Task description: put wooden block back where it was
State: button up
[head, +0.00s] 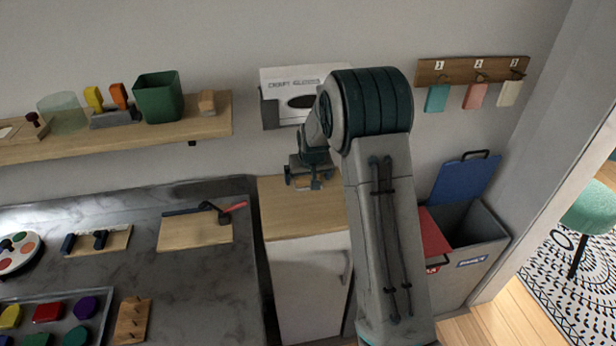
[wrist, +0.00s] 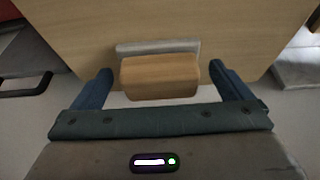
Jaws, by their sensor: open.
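The wooden block (wrist: 160,78) is a light brown block with rounded edges. In the wrist view it sits between the two fingers of my gripper (wrist: 161,86), which is open, with a narrow gap showing on each side. A pale grey strip (wrist: 158,47) shows just beyond it. In the head view my gripper (head: 308,181) is low over the wooden top of the white cabinet (head: 295,222). The block is mostly hidden there by the gripper. I cannot tell whether the block touches the cabinet top.
A wall shelf (head: 215,122) at the left holds a green pot (head: 158,97) and another small wooden block (head: 207,102). A glove box (head: 290,100) hangs behind my arm. A dark counter (head: 190,270) lies left of the cabinet, and an open grey bin (head: 475,245) stands right.

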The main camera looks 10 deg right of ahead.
jog(key=s+r+b, duration=0.1)
jog(key=s+r, duration=1.4)
jog(key=s, duration=0.2)
jog(key=s+g, duration=0.1)
jog(key=s, duration=1.9)
jog(key=shift+r+g, duration=0.25)
jog(key=shift+g, duration=0.05)
